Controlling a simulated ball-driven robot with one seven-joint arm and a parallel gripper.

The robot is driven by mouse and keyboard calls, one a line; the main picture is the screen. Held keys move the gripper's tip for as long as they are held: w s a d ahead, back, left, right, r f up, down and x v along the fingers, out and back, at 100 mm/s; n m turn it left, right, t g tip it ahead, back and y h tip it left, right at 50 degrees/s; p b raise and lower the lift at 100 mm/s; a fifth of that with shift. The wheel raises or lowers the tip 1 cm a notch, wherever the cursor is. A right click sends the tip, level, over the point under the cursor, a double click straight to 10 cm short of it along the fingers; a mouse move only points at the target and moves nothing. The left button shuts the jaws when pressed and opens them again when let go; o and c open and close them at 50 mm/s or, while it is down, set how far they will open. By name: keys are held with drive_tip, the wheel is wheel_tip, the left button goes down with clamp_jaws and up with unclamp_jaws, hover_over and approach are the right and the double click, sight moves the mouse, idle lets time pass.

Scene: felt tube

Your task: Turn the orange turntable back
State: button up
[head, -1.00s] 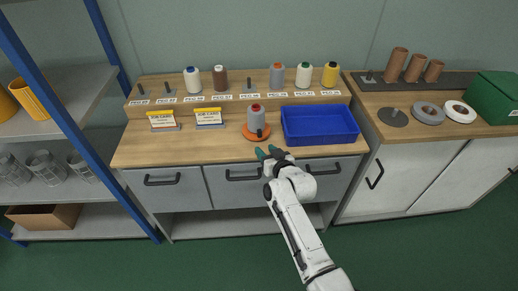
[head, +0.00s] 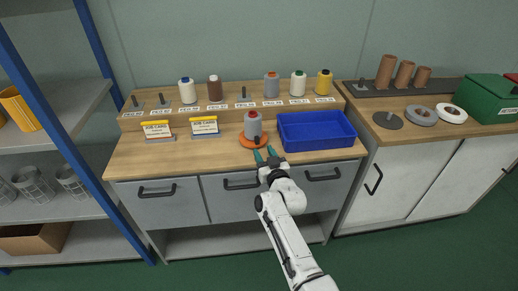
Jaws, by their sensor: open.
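The orange turntable (head: 245,142) lies flat on the wooden bench top, left of the blue tray. A grey spool with a red top (head: 251,124) stands upright on it. A small dark upright part (head: 257,138) shows at the turntable's front right. My gripper (head: 265,154) is open, with its green fingers pointing at the turntable's front edge from the bench's front. The fingertips are close to the dark part; I cannot tell whether they touch it.
The blue tray (head: 318,146) stands just right of the turntable. Job cards (head: 158,131) stand to the left. Several spools line the raised shelf (head: 228,105) behind. The bench top at left front is clear.

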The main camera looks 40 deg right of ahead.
sight(258, 141)
drive_tip(key=shift+b+x, duration=0.8)
drive_tip(key=shift+x, duration=1.95)
drive_tip(key=shift+c, duration=0.4)
clamp_jaws()
